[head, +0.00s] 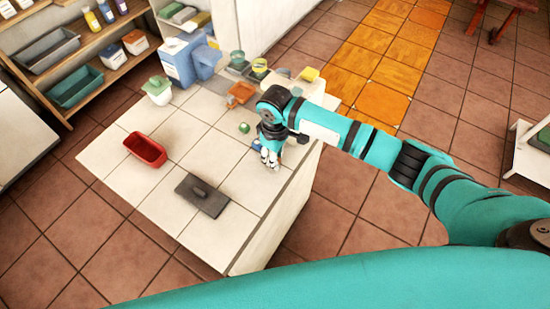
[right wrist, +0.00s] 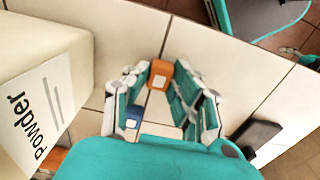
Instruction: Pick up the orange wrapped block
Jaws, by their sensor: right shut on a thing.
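The orange wrapped block (right wrist: 160,74) shows in the right wrist view between the fingertips of my right gripper (right wrist: 163,78), which is shut on it. It has a pale label on its top. In the head view my right gripper (head: 270,157) is low over the white tiled counter, and I cannot make out the block there. A small blue block (right wrist: 133,117) with a white label is beside the left finger in the wrist view. It shows partly in the head view (head: 256,146). My left gripper is not in view.
A white "Powder" container (right wrist: 45,85) stands close on the left in the wrist view. The counter's front left is clear.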

